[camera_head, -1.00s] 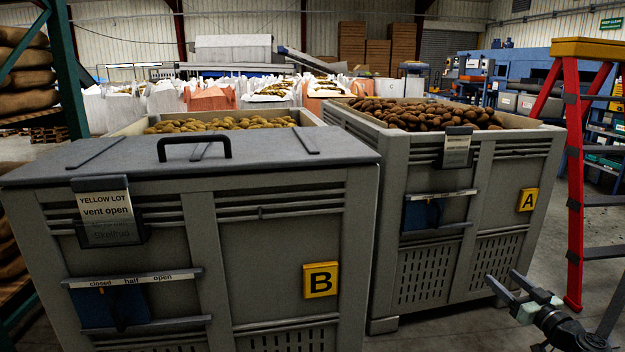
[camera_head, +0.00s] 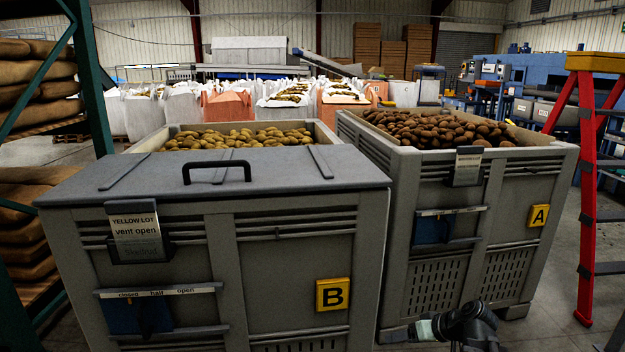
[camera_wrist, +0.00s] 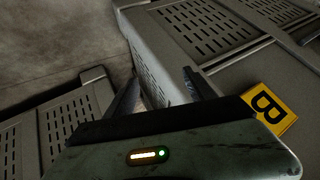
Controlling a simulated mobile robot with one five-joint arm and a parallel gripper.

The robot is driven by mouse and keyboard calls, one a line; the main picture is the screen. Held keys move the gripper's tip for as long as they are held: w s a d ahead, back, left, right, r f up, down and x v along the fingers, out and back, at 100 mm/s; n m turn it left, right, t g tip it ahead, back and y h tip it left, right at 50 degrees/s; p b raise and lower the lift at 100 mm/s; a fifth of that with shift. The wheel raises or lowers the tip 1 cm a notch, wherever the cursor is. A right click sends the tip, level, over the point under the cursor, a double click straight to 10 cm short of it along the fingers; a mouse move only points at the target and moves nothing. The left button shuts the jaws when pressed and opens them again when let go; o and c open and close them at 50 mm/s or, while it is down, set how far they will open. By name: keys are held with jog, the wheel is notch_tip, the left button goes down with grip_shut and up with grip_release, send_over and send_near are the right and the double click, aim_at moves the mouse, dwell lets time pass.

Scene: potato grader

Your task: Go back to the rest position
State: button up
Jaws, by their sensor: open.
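My gripper (camera_head: 400,333) is at the lower right of the head view, in front of the lower edge of box A (camera_head: 472,215) and to the right of box B (camera_head: 265,262). It is empty. In the wrist view its two dark fingers (camera_wrist: 157,92) are spread apart, with nothing between them. Box B's yellow label (camera_wrist: 269,108) shows at the right of the wrist view. The rest position itself is not marked in any view.
Box B has a grey lid (camera_head: 110,178) with a black handle and a "YELLOW LOT vent open" card (camera_head: 134,226). Both boxes hold potatoes. A red ladder (camera_head: 587,190) stands at the right. Sack racks (camera_head: 88,100) stand at the left. Bare floor shows at the lower right.

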jog(key=s+a+m+g+h+p, duration=0.3)
jog(key=s+a+g+h+p, duration=0.3)
jog(key=s+a, duration=0.25)
notch_tip(320, 180, up, 37)
jog(key=p, duration=3.6)
jog(key=shift+w, duration=0.25)
jog(key=shift+d, duration=0.1)
